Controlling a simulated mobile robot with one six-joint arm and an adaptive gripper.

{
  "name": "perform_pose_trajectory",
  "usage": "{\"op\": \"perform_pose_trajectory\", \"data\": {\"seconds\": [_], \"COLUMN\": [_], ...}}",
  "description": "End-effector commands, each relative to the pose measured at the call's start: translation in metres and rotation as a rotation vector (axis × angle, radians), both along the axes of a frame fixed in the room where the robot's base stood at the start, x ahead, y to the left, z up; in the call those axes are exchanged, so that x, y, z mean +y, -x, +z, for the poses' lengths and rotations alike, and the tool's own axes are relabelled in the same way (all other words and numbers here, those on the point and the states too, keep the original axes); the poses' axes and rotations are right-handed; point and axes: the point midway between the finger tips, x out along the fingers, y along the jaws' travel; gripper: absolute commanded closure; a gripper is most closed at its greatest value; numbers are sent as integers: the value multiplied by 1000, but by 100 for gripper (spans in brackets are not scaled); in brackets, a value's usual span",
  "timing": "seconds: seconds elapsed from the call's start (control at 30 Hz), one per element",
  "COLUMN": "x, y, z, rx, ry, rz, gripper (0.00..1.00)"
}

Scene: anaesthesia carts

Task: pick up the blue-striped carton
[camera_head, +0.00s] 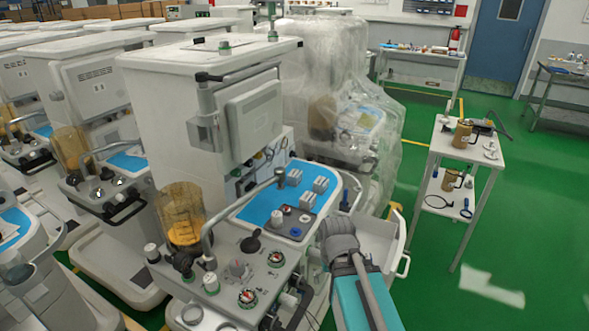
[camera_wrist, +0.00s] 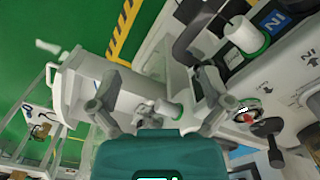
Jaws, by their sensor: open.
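Three small grey-white boxes stand on the blue top of the middle cart in the head view: one at the back left (camera_head: 295,177), one at the right (camera_head: 320,184) and one in front (camera_head: 307,201). They are too small to tell which is the blue-striped carton. My gripper (camera_head: 338,238) is in front and to the right of them, apart from them, near the cart's front edge. In the wrist view my gripper (camera_wrist: 157,98) has its two fingers spread wide with nothing held. No carton is clear in that view.
An open white drawer (camera_head: 377,240) is right of my gripper. A white side table (camera_head: 463,150) with brown jugs stands farther right. Green floor lies between them. A plastic-wrapped cart (camera_head: 340,70) is behind.

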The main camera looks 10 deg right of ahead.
Motion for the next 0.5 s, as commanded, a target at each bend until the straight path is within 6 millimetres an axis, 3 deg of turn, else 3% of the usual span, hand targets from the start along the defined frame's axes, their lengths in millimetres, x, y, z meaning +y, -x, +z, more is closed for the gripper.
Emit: {"op": "perform_pose_trajectory", "data": {"seconds": [0.03,0.13,0.5], "x": [0,0,0], "y": [0,0,0], "z": [14,22,26], "rx": [0,0,0], "ry": [0,0,0], "rz": [0,0,0], "gripper": [1,1,1]}}
